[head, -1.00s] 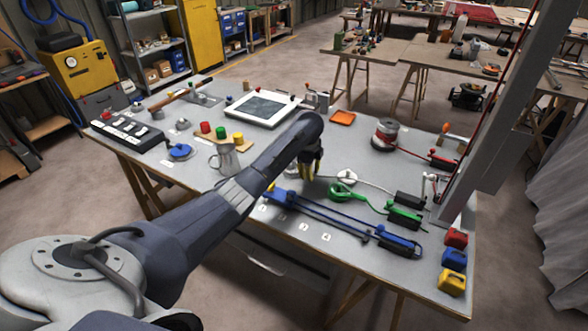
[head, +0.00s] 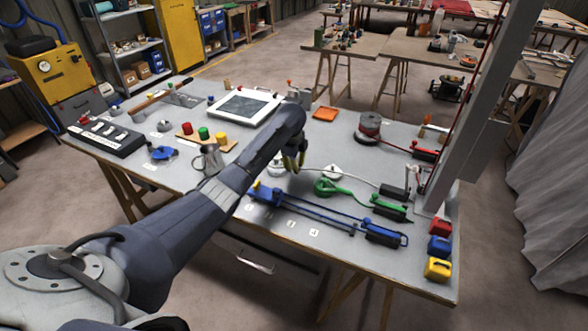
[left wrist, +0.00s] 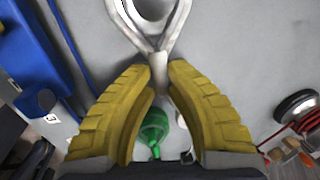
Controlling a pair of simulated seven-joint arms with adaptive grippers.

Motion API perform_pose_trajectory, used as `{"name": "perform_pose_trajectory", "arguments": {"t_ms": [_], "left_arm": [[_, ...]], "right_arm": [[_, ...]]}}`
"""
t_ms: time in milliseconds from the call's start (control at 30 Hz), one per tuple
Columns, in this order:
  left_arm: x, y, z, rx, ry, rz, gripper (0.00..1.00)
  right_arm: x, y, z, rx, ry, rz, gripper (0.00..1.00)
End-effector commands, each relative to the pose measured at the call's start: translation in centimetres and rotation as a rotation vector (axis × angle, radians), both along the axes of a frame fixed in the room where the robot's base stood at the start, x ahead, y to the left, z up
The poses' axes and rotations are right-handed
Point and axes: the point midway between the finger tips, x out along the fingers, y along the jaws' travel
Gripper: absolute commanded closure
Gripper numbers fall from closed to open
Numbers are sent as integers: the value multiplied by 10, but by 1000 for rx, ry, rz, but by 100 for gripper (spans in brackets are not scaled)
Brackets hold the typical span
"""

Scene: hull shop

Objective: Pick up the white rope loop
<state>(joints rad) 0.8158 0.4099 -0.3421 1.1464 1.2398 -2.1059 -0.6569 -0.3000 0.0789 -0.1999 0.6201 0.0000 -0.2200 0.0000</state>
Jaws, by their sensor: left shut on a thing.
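The white rope loop shows large in the left wrist view (left wrist: 157,40), its two strands meeting in a whipped neck between my fingertips. My left gripper (left wrist: 160,75) has yellow padded fingers closed in on that neck. In the head view the left gripper (head: 294,162) is over the middle of the table, with part of the white loop (head: 276,167) beside it. The white rope (head: 358,178) runs from there rightward to a black block (head: 392,192). I cannot tell how far the loop is above the table. My right gripper is not in view.
A green rope loop (head: 325,187) and blue ropes (head: 315,215) lie close in front. A metal jug (head: 212,158) stands left, near my arm. A grey post (head: 470,130) rises at right.

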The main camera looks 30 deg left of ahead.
Motion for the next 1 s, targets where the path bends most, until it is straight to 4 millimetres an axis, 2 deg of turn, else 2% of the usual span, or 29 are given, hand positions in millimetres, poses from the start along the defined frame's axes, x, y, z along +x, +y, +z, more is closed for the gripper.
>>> {"name": "perform_pose_trajectory", "arguments": {"t_ms": [267, 700, 1000], "left_arm": [[1, 0, 49, 1, -6, -2, 100], [1, 1, 140, 3, -6, -2, 100], [1, 1, 174, 2, -4, -1, 100]], "right_arm": [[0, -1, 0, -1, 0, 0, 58], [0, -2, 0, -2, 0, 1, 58], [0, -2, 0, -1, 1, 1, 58]]}}
